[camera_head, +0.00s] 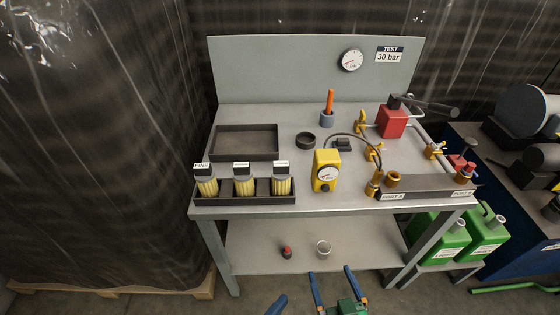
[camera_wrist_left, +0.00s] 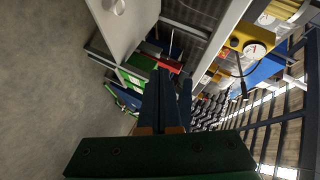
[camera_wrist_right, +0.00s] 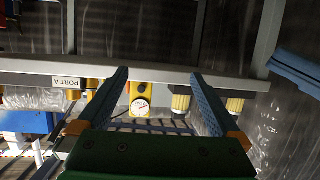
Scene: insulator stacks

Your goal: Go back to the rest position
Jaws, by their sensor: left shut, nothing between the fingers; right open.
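My left gripper (camera_head: 277,304) shows as a blue tip at the bottom edge of the head view, in front of the bench. In its own wrist view its blue fingers (camera_wrist_left: 172,80) are together with nothing between them. My right gripper (camera_head: 330,272) is just to the right, its two blue fingers apart and empty, in front of the lower shelf. In the right wrist view its open fingers (camera_wrist_right: 159,74) frame the yellow gauge box (camera_wrist_right: 140,103) beyond. A blue part of my left gripper shows at the right of that view (camera_wrist_right: 295,70).
The grey bench (camera_head: 300,205) stands ahead, with a dark rack (camera_head: 243,199) of yellow cartridges, an empty dark tray (camera_head: 246,142), a yellow gauge box (camera_head: 326,171) and a red block (camera_head: 391,121). Its lower shelf (camera_head: 260,236) holds two small items. Green canisters (camera_head: 486,236) stand right; wrapped goods (camera_head: 90,150) left.

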